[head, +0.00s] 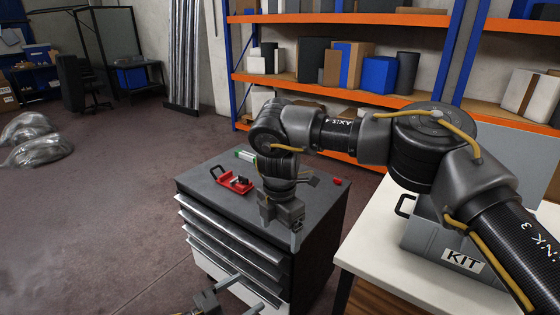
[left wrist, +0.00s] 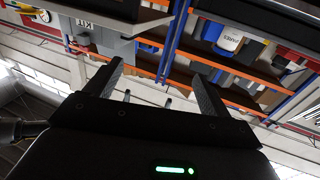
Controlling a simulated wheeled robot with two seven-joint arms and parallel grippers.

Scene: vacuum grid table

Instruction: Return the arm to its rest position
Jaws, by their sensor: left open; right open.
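My right arm comes in from the right in the head view and reaches over the dark drawer cabinet (head: 325,205). Its gripper (head: 284,222) points down over the cabinet top, near the front edge, and partly hides it. Its jaws are small and dark here, and I see nothing held in them. My left gripper (head: 250,291) is at the bottom edge of the head view, in front of the cabinet's drawers. In the left wrist view its two fingers stand wide apart with nothing between them (left wrist: 157,75), and shelving shows beyond.
A red tray (head: 222,180) with a dark item and a green-and-white item (head: 246,156) are on the cabinet, left of my right gripper. A grey KIT case (head: 420,236) stands on the white table (head: 372,245) under my right arm. Orange shelving is behind.

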